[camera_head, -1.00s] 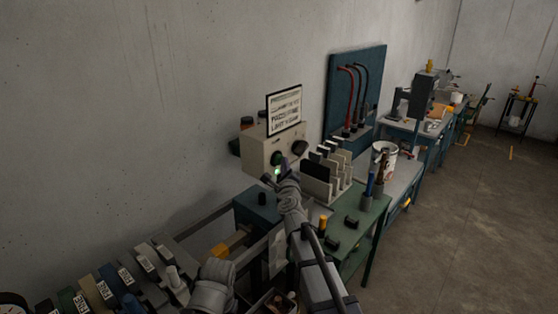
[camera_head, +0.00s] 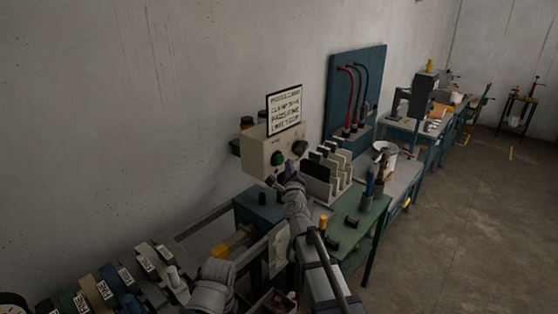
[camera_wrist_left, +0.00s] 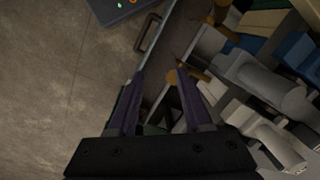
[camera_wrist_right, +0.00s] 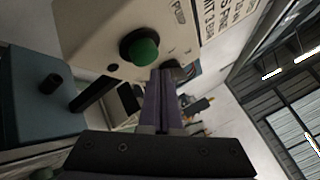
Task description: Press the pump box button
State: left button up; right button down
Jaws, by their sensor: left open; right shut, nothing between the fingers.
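The pump box (camera_head: 257,151) is a cream box on the wall side, with a sign on top. Its round green button (camera_head: 278,158) is on the front face, left of a dark knob (camera_head: 299,147). The button also shows large in the right wrist view (camera_wrist_right: 141,48), beside partly visible "PUMP" lettering. A small dark round spot lies near it on the face. My right gripper (camera_wrist_right: 160,74) is shut and empty, its tips close in front of the box and apart from the button in the picture. My left gripper (camera_wrist_left: 157,78) is open and empty above the bench area.
A rack of upright plates (camera_head: 325,175) stands right of the box on a green table (camera_head: 365,218). A blue block (camera_head: 258,207) is below the box. Several labelled levers (camera_head: 110,290) line the lower left. Open floor (camera_head: 450,220) lies to the right.

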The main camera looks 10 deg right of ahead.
jog(key=shift+d, duration=0.1)
jog(key=shift+s+d, duration=0.9)
jog(key=shift+s, duration=0.3)
jog(key=shift+s+d, duration=0.85)
jog(key=shift+s, duration=0.3)
